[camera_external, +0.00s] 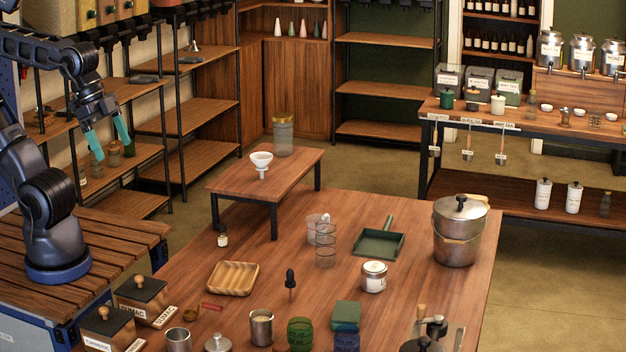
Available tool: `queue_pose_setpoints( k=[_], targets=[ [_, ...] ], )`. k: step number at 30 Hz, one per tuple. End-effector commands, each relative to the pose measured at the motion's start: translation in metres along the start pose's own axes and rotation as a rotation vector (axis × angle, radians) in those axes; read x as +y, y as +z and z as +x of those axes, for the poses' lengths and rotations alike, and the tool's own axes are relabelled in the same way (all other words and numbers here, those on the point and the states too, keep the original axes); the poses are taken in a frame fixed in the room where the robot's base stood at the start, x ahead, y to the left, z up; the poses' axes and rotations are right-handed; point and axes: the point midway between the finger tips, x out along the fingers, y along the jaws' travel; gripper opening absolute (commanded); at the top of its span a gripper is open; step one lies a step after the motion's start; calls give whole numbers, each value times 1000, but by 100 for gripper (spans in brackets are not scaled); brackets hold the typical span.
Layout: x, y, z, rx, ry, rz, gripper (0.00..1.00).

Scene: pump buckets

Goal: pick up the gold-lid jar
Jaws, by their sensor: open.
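A glass jar (283,138) with a dull yellowish lid stands upright at the back of the small low wooden table (230,188); it is the likeliest gold-lid jar, but the lid colour is hard to tell. A white-labelled jar (374,279) with a pale lid stands on the large front table. My gripper (108,137) is at the upper left, raised, with its teal fingers spread and nothing between them. It is well to the left of the glass jar, touching nothing that I can make out. Small jars (114,154) show on the shelf behind it.
A white funnel-shaped dripper (261,162) stands in front of the glass jar. The large table (320,210) holds a steel pot (457,232), a green dustpan (380,243), a wooden tray (233,279) and several containers. Racks (205,104) stand behind my arm. Floor shows around the low table.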

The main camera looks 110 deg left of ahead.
Motion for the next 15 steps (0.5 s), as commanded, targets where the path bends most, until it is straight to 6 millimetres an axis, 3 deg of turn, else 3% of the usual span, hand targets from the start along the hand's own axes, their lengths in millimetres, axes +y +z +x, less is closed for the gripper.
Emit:
queue_pose_setpoints(
  k=[8,15],
  targets=[
    [-39,-72,-14,-43,-37,-161,91],
    [-93,-137,-19,-80,-72,-322,91]
  ],
)
